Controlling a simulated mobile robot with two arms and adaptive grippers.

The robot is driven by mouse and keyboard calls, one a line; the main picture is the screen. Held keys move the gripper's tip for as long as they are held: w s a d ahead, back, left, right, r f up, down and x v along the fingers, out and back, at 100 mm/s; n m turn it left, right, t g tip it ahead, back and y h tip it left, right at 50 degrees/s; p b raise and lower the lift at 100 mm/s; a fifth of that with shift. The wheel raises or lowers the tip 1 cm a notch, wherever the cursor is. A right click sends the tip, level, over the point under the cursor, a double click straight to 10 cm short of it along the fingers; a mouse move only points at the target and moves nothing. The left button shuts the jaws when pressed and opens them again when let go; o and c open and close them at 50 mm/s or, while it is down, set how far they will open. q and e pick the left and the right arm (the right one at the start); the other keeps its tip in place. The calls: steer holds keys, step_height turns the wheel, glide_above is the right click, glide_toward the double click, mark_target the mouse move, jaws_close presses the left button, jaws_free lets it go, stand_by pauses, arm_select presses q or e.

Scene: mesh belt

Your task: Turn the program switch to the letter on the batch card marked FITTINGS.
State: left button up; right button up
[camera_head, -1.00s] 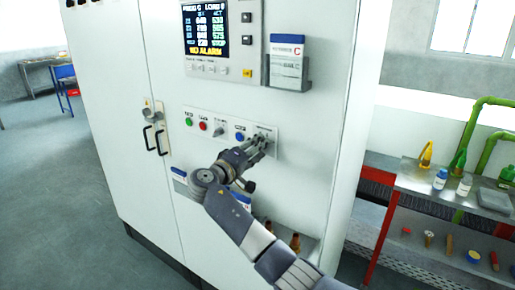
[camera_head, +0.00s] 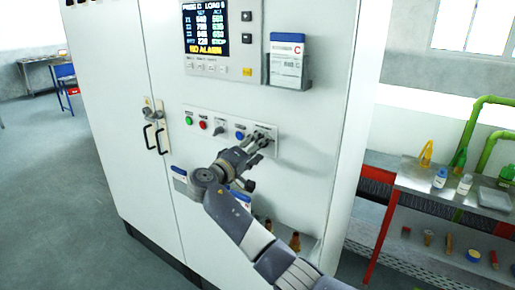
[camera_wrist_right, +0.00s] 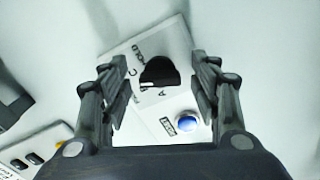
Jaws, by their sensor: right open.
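The program switch is a black knob (camera_wrist_right: 160,73) on a white plate with letters, among them C and A, in the right wrist view. A light mark shows at the knob's lower left edge. My right gripper (camera_wrist_right: 159,66) is open, with one finger on each side of the knob and gaps visible. In the head view the right gripper (camera_head: 265,139) is at the right end of the control strip (camera_head: 205,113) and hides the switch. A batch card (camera_head: 287,50) with a letter C sits in a holder beside the display. The word FITTINGS is not legible.
The display (camera_head: 206,28) reads PROG C and NO ALARM. A blue button (camera_wrist_right: 187,121) is close to the switch. Other cards (camera_head: 180,176) hang lower on the cabinet. A shelf (camera_head: 400,185) with bottles and small parts stands at the right.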

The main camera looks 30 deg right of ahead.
steer(key=v, duration=1.1)
steer(key=shift+s+a, duration=0.15)
steer(key=shift+a, duration=0.2)
steer(key=shift+f, duration=0.1)
